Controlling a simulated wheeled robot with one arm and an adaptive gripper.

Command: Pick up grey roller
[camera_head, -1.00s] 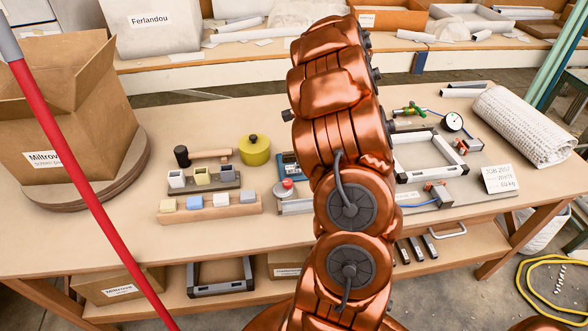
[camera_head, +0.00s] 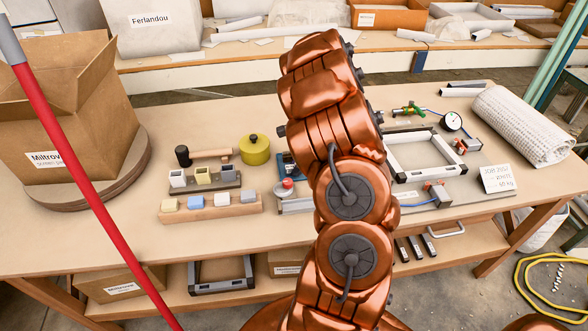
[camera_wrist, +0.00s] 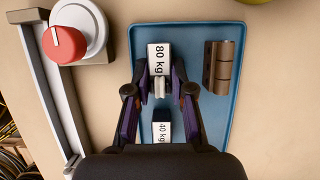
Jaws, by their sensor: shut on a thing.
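In the wrist view my gripper (camera_wrist: 159,90) is over a blue tray (camera_wrist: 138,35), its fingers shut on a small light grey piece (camera_wrist: 159,87), which I take for the grey roller. Most of it is hidden by the fingers. A white block face marked "80 kg" (camera_wrist: 159,55) shows just beyond it; whether the two are joined I cannot tell. A block marked "40 kg" (camera_wrist: 161,131) lies nearer, partly hidden by my gripper. In the head view my arm hides the gripper and most of the tray (camera_head: 289,166).
A red-topped knob (camera_wrist: 65,45) and a metal rail (camera_wrist: 45,90) lie left of the tray. On the bench are a yellow pot (camera_head: 255,150), a mallet (camera_head: 205,155), block racks (camera_head: 210,207), a metal frame (camera_head: 425,155) and a cardboard box (camera_head: 55,110).

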